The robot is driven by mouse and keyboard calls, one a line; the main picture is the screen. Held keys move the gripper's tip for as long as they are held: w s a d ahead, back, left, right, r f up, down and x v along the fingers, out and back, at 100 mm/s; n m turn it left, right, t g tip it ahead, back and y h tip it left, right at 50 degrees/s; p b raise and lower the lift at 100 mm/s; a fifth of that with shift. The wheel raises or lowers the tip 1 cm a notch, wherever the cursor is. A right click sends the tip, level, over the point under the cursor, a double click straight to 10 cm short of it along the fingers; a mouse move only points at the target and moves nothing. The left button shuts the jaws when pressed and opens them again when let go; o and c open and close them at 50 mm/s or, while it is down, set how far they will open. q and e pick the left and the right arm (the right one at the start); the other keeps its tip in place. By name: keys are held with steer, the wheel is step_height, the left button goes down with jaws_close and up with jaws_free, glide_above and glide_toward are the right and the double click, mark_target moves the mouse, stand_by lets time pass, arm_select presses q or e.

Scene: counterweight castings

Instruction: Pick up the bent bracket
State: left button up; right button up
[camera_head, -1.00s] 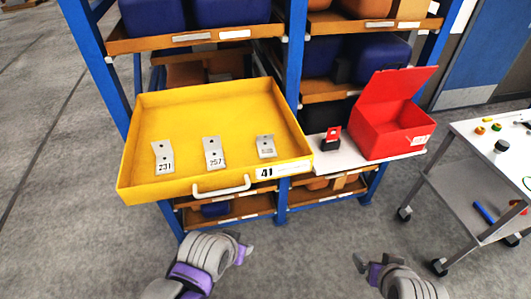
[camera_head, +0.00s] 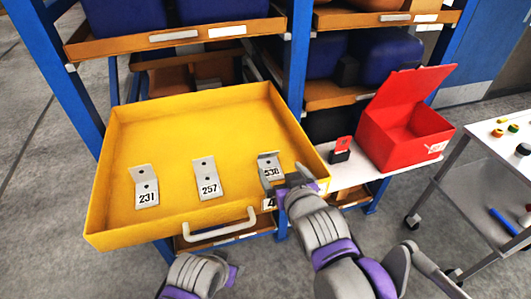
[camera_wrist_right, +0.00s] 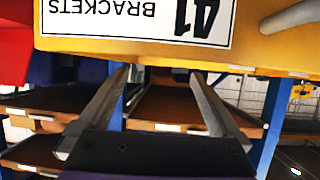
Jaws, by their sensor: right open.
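Three grey metal brackets with a bend and number tags lie apart in a yellow drawer (camera_head: 195,118): one marked 231 (camera_head: 146,185) at left, one marked 257 (camera_head: 207,180) in the middle, and one at right (camera_head: 268,165) whose tag looks like 538. I cannot tell which one the task means. My right gripper (camera_head: 292,180) is at the drawer's front right, overlapping the right bracket's lower edge in the head view. In the right wrist view (camera_wrist_right: 158,82) its fingers are apart and empty, just outside the drawer's front label. My left gripper (camera_head: 235,275) is low in front of the drawer; its jaws are unclear.
The drawer's front wall and pale handle (camera_head: 220,228) stand between me and the brackets. A red open box (camera_head: 400,128) and a small red-and-black item (camera_head: 340,150) sit on a white shelf at right. A grey cart (camera_head: 480,150) stands farther right.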

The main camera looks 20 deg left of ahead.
mark_target(270, 153)
steer(key=shift+x, duration=5.2)
steer(key=shift+r, duration=0.15)
jaws_close()
